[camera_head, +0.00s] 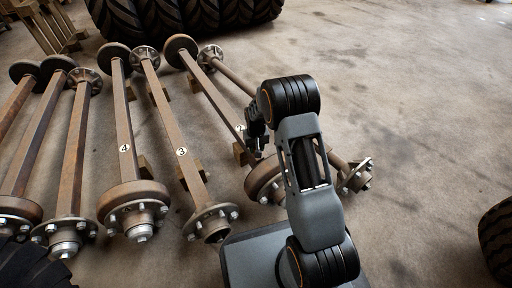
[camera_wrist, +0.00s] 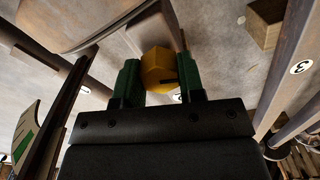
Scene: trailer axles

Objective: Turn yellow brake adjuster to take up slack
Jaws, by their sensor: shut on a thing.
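The yellow brake adjuster (camera_wrist: 158,68), a faceted yellow knob, shows at the centre of the wrist view. My gripper (camera_wrist: 158,72) has its two green fingers on either side of it and is shut on it. A dark slot or mark shows on the adjuster's lower right. In the head view my gripper (camera_head: 256,137) is by the axle marked 2 (camera_head: 214,95), largely behind my own arm. The adjuster is hidden there. A large rounded metal part (camera_wrist: 85,22) lies just beyond the fingers at upper left in the wrist view.
Several rusty axles lie side by side, including those marked 3 (camera_head: 181,152) and 4 (camera_head: 124,147). Wooden blocks (camera_wrist: 266,20) lie near them. Large tyres stand at the back (camera_head: 185,14) and right edge (camera_head: 497,240). The concrete floor at right (camera_head: 420,110) is clear.

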